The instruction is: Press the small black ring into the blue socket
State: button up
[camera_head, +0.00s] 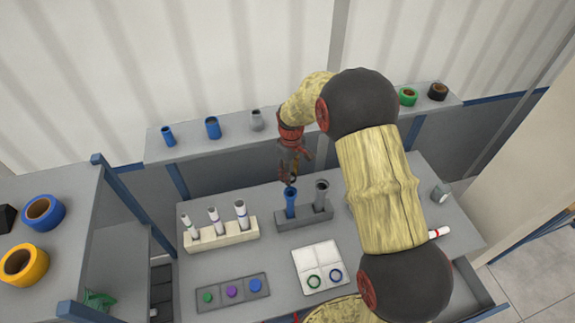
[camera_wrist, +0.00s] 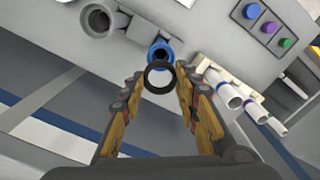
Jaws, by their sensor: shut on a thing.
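A small black ring (camera_wrist: 147,82) is pinched between the two fingertips of my gripper (camera_wrist: 160,80) in the wrist view, its opening facing the camera. The blue socket (camera_wrist: 160,49) shows just beyond the ring, which covers part of its near side. In the head view the blue socket (camera_head: 291,204) stands upright in the left of a dark grey block (camera_head: 305,218). My gripper (camera_head: 289,179) is right above it there, pointing down. Whether ring and socket touch cannot be told.
A grey pipe (camera_head: 321,193) stands right of the socket in the same block. A white rack (camera_head: 222,235) with several white pipes is to the left. A button panel (camera_head: 232,292) and a white tray (camera_head: 320,254) with green and blue rings lie in front.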

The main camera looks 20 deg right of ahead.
notch_tip(320, 180, down, 2)
jog(key=shift+f+b, duration=0.25)
jog(key=shift+b, duration=0.35)
jog(key=shift+s+f+b, duration=0.1)
jog(key=shift+f+b, duration=1.25)
jog(key=shift+f, duration=0.9)
jog(key=shift+f+b, duration=0.25)
jog(key=shift+b, duration=0.15)
jog(key=o, duration=0.9)
jog(key=shift+o, duration=1)
jog(key=shift+o, duration=0.9)
jog(key=shift+r, duration=0.15)
